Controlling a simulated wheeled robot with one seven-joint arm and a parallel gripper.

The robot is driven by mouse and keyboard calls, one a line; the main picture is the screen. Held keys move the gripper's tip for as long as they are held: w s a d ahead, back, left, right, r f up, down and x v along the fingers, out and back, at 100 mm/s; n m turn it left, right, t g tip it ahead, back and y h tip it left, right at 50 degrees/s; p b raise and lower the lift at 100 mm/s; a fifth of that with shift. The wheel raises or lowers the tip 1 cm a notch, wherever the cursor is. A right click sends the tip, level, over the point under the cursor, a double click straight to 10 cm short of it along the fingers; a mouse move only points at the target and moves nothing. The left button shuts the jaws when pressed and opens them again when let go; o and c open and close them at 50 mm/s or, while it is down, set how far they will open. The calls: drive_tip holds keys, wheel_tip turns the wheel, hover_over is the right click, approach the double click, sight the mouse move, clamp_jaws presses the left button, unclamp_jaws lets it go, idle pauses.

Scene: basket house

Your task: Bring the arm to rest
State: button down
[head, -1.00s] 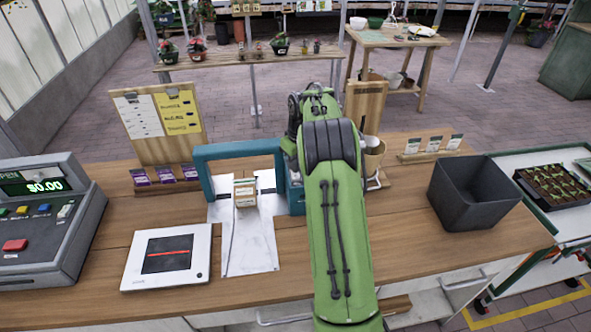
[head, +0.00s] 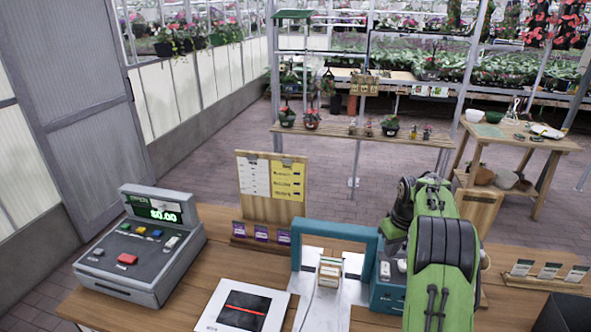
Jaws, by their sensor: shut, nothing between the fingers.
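My green arm (head: 440,250) rises at the lower right of the head view, folded over the counter. Its bulky jointed links fill that part of the picture. My gripper is not visible; the arm's far end is hidden behind its own links. The arm stands in front of the right part of a teal frame (head: 335,230). A small cream packet bundle (head: 329,272) stands under that frame, apart from the visible arm links.
The wooden counter (head: 215,268) carries a cash register (head: 145,243) reading $0.00, a flat scanner pad (head: 245,307) and a notice board (head: 271,188). Seed packets (head: 548,270) stand at right. A plant bench (head: 360,136) and work table (head: 520,139) stand behind, with open paving between.

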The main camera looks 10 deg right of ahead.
drive_tip(key=s+a+r+t+b, duration=0.1)
drive_tip(key=s+a+r, duration=0.4)
drive_tip(key=a+r, duration=0.25)
drive_tip(key=s+a+r+t+b, duration=0.1)
drive_tip(key=s+a+r, duration=0.5)
drive_tip(key=a, duration=0.2)
drive_tip(key=s+a+f+t+b, duration=0.1)
drive_tip(key=s+a, duration=0.3)
drive_tip(key=s, duration=0.6)
drive_tip(key=s+a+f, duration=0.3)
drive_tip(key=s+a, duration=0.1)
drive_tip(key=s, duration=0.6)
drive_tip(key=shift+a+m+t+b, duration=0.2)
drive_tip(key=shift+m+t+b, duration=0.15)
drive_tip(key=shift+m+t, duration=0.05)
drive_tip(key=shift+s, duration=0.1)
